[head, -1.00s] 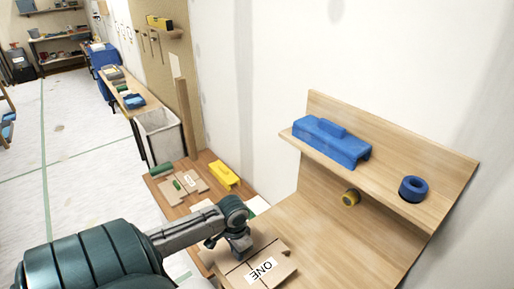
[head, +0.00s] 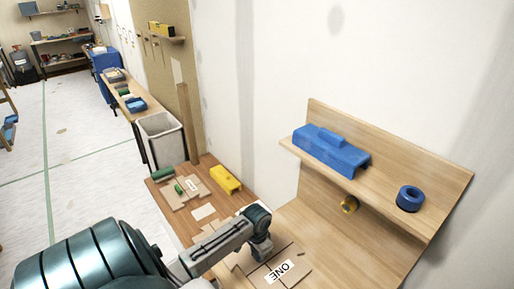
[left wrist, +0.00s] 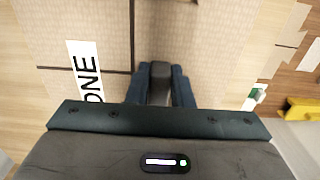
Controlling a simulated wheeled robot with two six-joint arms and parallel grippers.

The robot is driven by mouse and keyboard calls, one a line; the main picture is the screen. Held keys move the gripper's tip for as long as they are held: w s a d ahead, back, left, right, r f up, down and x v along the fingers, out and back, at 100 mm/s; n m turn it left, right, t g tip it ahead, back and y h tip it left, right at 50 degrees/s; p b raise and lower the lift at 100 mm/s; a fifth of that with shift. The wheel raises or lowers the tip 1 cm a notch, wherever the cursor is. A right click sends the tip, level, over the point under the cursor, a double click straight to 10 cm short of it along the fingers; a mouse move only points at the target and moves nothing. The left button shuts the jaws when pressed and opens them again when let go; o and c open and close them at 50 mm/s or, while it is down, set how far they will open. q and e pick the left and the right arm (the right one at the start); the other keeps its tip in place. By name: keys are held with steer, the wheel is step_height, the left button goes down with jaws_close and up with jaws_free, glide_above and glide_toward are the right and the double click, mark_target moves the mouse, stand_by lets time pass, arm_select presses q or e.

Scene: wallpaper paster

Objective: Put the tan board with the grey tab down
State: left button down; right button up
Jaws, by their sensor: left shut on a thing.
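The tan board (head: 292,283) with black lines and a white "ONE" label is at the bottom of the head view, over the pale wooden worktop (head: 325,235). It fills much of the left wrist view (left wrist: 95,22). Its grey tab (left wrist: 160,69) stands between the two dark fingers of my left gripper (left wrist: 160,85), which is shut on it. In the head view my left gripper (head: 262,254) comes down on the board from above. I cannot tell whether the board touches the worktop. My right gripper is not in view.
On the brown bench at left are a yellow tool (head: 226,180), a green roller (head: 162,170) and tan pieces (head: 204,212). The worktop behind the board is clear.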

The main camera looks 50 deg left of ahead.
arm_select(q)
steer(key=c, duration=1.3)
jaws_free()
step_height(320, 180, up, 12)
steer(key=b, duration=0.2)
steer(key=shift+b, duration=0.3)
